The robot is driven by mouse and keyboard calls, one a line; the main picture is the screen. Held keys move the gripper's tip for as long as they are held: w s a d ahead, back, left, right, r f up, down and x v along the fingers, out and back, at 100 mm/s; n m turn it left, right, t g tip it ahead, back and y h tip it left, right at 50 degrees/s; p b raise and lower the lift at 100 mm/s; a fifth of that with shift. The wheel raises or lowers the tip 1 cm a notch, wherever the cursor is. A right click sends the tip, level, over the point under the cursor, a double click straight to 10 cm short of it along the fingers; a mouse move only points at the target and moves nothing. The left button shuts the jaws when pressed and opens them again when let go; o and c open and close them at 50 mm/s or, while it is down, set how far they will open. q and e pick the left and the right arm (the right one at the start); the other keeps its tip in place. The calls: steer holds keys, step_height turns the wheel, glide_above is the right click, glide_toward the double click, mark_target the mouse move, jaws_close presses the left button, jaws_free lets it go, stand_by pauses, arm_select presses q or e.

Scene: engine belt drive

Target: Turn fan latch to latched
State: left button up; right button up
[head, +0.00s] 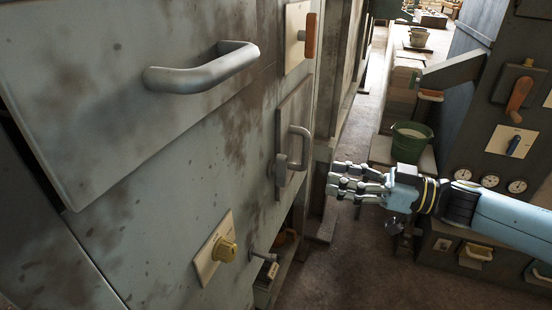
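No label shows which control is the fan latch. Candidates on the large grey cabinet (190,160) are a yellow knob (225,250) on a cream plate low down, an orange lever (310,36) hanging down on a cream plate at the top, and a small grey handle (266,256) near the bottom edge. My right gripper (338,180) is in free air right of the cabinet, pointing left, apart from all of these. Its fingertips look spread, with nothing between them. My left gripper is not in view.
A large bar handle (205,70) and a smaller grey handle (300,148) stick out from the cabinet. A green bucket (409,142) stands behind my gripper.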

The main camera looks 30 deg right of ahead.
mark_target(280, 171)
steer(key=x, duration=1)
steer(key=shift+w, duration=0.2)
steer(key=shift+a+f, duration=0.1)
jaws_close()
